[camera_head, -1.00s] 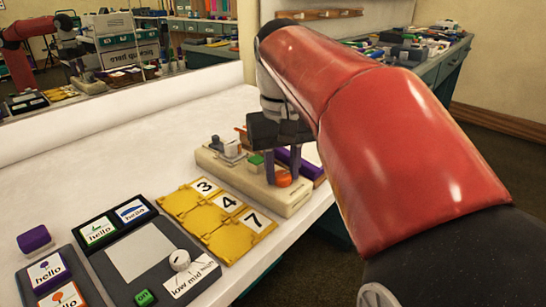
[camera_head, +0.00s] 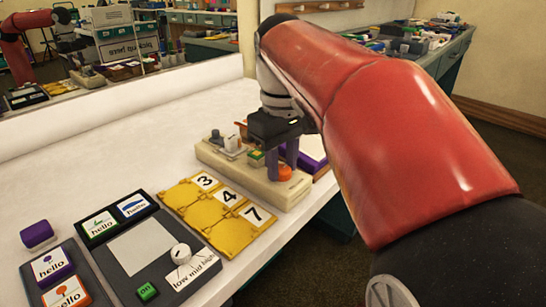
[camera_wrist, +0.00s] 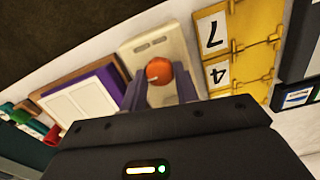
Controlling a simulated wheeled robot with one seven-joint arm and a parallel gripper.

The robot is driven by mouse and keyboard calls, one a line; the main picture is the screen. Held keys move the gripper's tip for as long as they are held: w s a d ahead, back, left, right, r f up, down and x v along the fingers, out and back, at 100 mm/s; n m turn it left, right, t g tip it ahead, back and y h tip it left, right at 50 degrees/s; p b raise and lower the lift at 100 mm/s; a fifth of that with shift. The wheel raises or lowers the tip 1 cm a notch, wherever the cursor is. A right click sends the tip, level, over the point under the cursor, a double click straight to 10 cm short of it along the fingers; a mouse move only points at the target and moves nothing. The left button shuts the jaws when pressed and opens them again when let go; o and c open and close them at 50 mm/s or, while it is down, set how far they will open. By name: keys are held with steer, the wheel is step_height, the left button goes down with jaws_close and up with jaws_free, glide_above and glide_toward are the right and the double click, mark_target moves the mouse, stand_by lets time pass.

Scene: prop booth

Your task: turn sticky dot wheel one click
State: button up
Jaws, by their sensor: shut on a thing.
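The sticky dot wheel appears to be the round orange knob (camera_head: 285,173) at the near right end of a beige box (camera_head: 240,176). In the wrist view the orange knob (camera_wrist: 159,71) carries a pale mark on its edge, and the beige box lies beneath it. My gripper (camera_head: 281,165) points down at that end of the box. In the wrist view my gripper (camera_wrist: 160,88) has its two purple-grey fingers on either side of the orange knob, shut on it. The fingers hide part of the knob's sides.
Yellow hinged panels (camera_head: 205,210) with cards 3, 4 and 7 lie close to the box. A dark device with a white dial (camera_head: 181,253) stands nearer. A purple-edged tray (camera_head: 311,160) lies just beyond the box.

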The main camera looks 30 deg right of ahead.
mark_target(281, 168)
steer(key=o, duration=1)
steer(key=shift+c, duration=0.2)
step_height(281, 168, up, 8)
steer(key=shift+f, duration=0.1)
